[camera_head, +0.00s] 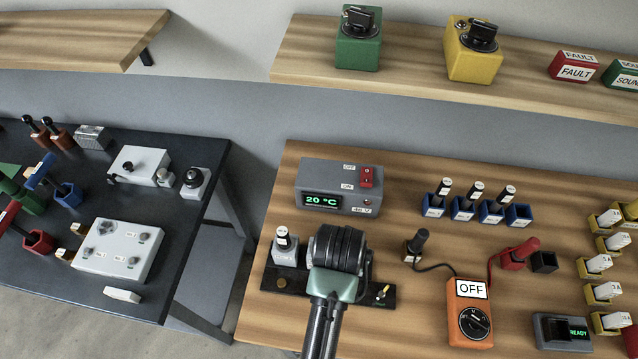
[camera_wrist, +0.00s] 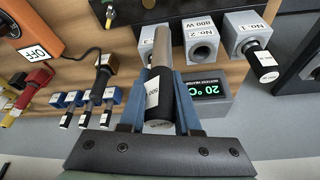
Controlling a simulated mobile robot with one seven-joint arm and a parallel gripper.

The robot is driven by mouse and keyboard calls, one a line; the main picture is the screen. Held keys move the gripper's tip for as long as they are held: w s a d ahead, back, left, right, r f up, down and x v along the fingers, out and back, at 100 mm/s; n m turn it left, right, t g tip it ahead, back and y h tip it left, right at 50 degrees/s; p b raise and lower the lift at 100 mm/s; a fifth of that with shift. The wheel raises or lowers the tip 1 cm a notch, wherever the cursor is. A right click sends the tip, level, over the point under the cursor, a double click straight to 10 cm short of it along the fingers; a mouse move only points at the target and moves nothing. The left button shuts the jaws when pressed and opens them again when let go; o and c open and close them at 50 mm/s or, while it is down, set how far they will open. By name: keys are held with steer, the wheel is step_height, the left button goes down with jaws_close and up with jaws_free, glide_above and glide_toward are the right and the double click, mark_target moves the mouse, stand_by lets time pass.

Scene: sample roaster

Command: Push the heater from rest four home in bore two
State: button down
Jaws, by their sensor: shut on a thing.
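My gripper (camera_wrist: 164,82) is shut on a heater (camera_wrist: 162,45), with a blue finger on each side. The heater has a black handle, a white label and a bare metal rod pointing away from me. In the wrist view the rod overlaps the left edge of the No. 2 block (camera_wrist: 207,28). The No. 2 bore (camera_wrist: 200,52) shows as an open, empty hole right of the rod. In the head view my wrist hides the held heater and most of the blocks. The rightmost blue rest (camera_head: 519,216) is empty.
A heater (camera_wrist: 265,68) sits in the No. 1 block (camera_wrist: 245,28). Another block is partly hidden left of the rod. Several blue rests (camera_head: 433,209) stand in a row, with heaters in the left three. The grey control box (camera_head: 338,188) reads 20 °C. The orange meter (camera_head: 468,312) reads OFF.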

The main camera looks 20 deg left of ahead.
steer(key=w+a+r+p, duration=0.3)
steer(key=a+r+p, duration=0.1)
steer(key=a+r, duration=0.2)
steer(key=shift+w+a+r, duration=0.15)
steer(key=shift+a+r, duration=0.05)
steer(key=shift+a, duration=0.45)
steer(key=shift+r+p, duration=0.1)
steer(key=shift+p, duration=0.35)
step_height(320, 180, down, 6)
steer(key=b, duration=0.4)
steer(key=shift+f, duration=0.2)
stand_by(0.8)
steer(key=shift+f+b, duration=2.1)
steer(key=shift+f, duration=1.05)
step_height(320, 180, up, 7)
steer(key=p, duration=0.6)
steer(key=shift+f, duration=0.2)
steer(key=shift+p, duration=0.35)
